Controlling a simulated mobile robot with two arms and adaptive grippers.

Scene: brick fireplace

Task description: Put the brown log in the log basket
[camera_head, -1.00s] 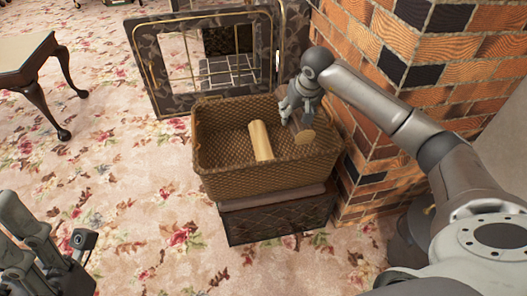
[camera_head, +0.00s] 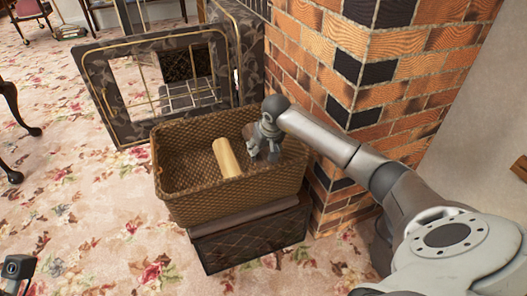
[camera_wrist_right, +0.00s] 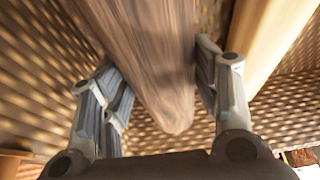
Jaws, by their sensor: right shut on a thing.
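The brown log (camera_wrist_right: 160,55) is between the fingers of my right gripper (camera_wrist_right: 158,88) in the right wrist view, with woven basket wall around it. My right gripper (camera_head: 266,150) is shut on it and reaches down inside the right end of the wicker log basket (camera_head: 215,205). I cannot tell whether the log touches the basket floor. My left gripper is out of view; only a small part of my left arm shows at the lower left.
A pale log (camera_head: 226,158) lies in the basket, left of my right gripper; it also shows in the right wrist view (camera_wrist_right: 265,40). The basket stands on a dark box (camera_head: 250,238). A brick column (camera_head: 345,100) is close on the right, a framed fire screen (camera_head: 125,125) behind.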

